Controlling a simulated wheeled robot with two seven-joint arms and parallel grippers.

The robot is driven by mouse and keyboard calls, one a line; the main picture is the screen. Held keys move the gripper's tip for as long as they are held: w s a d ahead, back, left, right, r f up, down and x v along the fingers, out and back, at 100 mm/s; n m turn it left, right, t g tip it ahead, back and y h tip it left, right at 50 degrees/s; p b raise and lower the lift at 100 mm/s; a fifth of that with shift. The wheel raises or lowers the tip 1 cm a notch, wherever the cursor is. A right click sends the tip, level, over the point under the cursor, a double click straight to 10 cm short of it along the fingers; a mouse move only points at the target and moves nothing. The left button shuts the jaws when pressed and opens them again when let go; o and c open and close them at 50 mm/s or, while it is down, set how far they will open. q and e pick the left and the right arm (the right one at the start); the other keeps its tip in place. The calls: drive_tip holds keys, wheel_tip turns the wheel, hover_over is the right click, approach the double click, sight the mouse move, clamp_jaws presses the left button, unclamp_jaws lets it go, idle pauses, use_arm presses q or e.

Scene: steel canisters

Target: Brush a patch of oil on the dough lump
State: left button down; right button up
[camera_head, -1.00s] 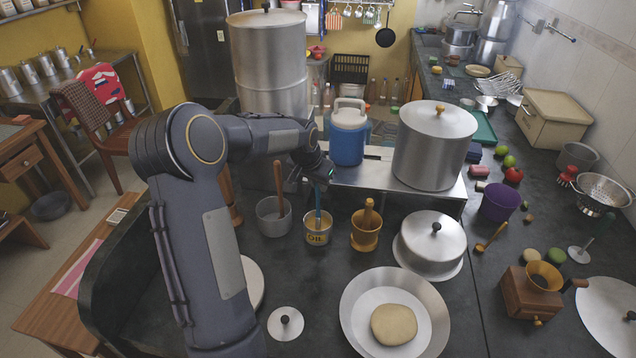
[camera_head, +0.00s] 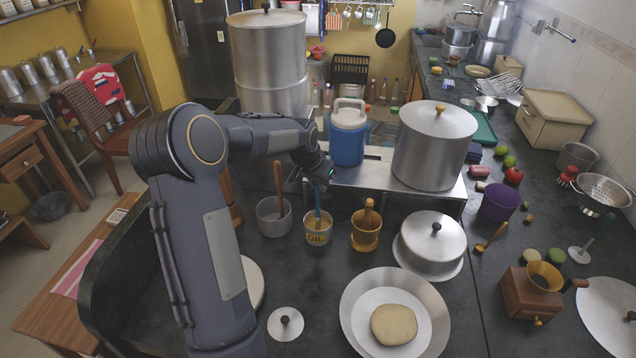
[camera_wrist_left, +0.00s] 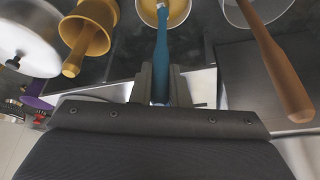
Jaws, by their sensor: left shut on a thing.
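The dough lump (camera_head: 394,324) is a pale round mound on a wide metal plate (camera_head: 352,300) at the front of the counter. The oil cup (camera_head: 318,237) is a small cup with a yellow label reading OIL, standing left of the wooden mortar. The brush (camera_head: 318,212) has a blue handle and stands in the cup; its lower end is hidden inside. My left gripper (camera_head: 321,177) is above the cup, shut on the brush handle. In the left wrist view the blue handle (camera_wrist_left: 161,60) runs from the left gripper (camera_wrist_left: 160,88) into the cup. My right gripper is out of view.
A grey pot with a wooden pestle (camera_head: 274,223) stands left of the cup, and a wooden mortar (camera_head: 365,238) right of it. A lidded metal dish (camera_head: 430,240) stands between mortar and plate. A small lid (camera_head: 285,323) lies at the front left.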

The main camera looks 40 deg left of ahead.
use_arm(q)
drive_tip(key=shift+r+p, duration=2.25)
drive_tip(key=shift+r, duration=1.25)
drive_tip(key=shift+f, duration=0.1)
